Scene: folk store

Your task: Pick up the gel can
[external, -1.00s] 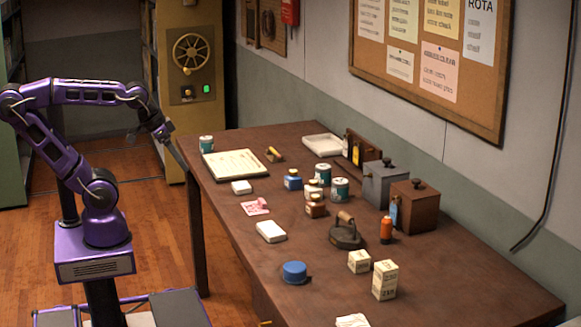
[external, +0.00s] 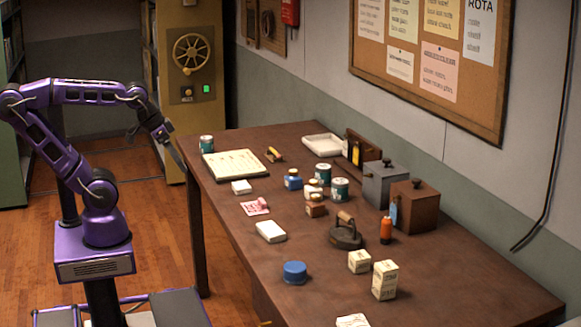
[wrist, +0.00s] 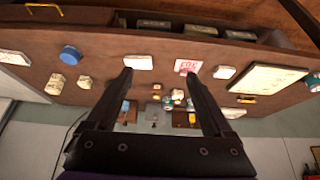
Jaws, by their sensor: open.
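Several teal cans with white labels stand upright on the brown table. One teal can (external: 206,144) is at the far left corner, and it also shows at the right edge of the wrist view (wrist: 313,82). Two more stand mid-table, one teal can (external: 340,189) in front of another teal can (external: 323,174). A low blue round tub (external: 295,272) is nearer the front; it shows at upper left in the wrist view (wrist: 70,53). I cannot read which is the gel can. My gripper (wrist: 160,76) is open and empty, off the table's left side in the external view.
Small bottles, including a blue one (external: 293,179) and a brown one (external: 315,205), crowd the mid-table cans. A flat iron (external: 346,236), an orange bottle (external: 386,230), and grey (external: 384,184) and brown boxes (external: 414,207) stand to the right.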

